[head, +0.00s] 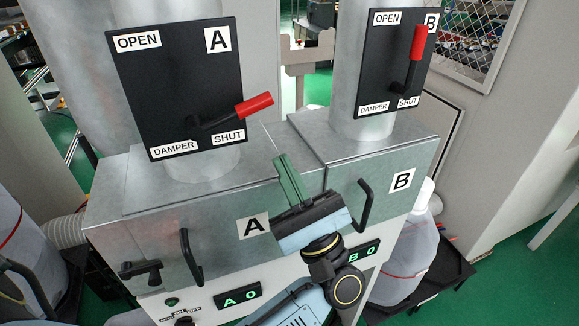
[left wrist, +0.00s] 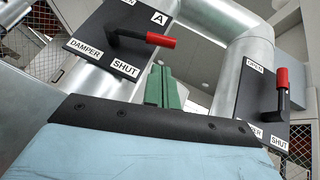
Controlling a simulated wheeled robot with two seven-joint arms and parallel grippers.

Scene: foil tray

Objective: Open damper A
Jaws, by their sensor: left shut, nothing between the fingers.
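The damper A plate (head: 170,70) is a black panel on the left duct, with OPEN at top left and SHUT at lower right. Its red-gripped lever (head: 254,105) points right and slightly up, just above the SHUT label. In the left wrist view the red grip (left wrist: 160,40) stands out from the plate beyond my fingers. My left gripper (head: 288,178) has green fingers, shut and empty, below and right of the lever and apart from it. The fingers also show in the left wrist view (left wrist: 163,88). My right gripper is not in view.
The damper B plate (head: 385,60) is on the right duct, its red lever (head: 418,42) pointing up. Black handles (head: 190,258) (head: 365,205) stick out from the metal box front (head: 150,235). Clear space lies between the two plates.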

